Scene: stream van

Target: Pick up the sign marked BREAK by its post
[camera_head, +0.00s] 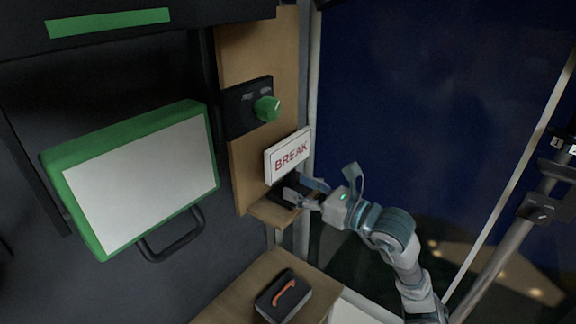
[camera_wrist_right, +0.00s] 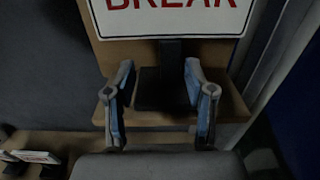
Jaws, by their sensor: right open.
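The sign marked BREAK (camera_head: 289,155) is a white plate with red letters, standing upright on a small wooden ledge (camera_head: 270,213). In the right wrist view its plate (camera_wrist_right: 172,22) fills the top, and its dark post (camera_wrist_right: 171,55) runs down to a black base (camera_wrist_right: 160,92). My right gripper (camera_head: 306,190) is at the sign's lower part. In the right wrist view my right gripper (camera_wrist_right: 160,82) is open, with one blue-padded finger on each side of the post and base. Whether the pads touch them I cannot tell. My left gripper is not in view.
A black panel with a green knob (camera_head: 266,108) is on the wooden board above the sign. A green-framed white screen (camera_head: 140,180) is at left. Below, a black box with an orange handle (camera_head: 284,296) sits on a wooden surface. A metal pole (camera_head: 500,235) stands at right.

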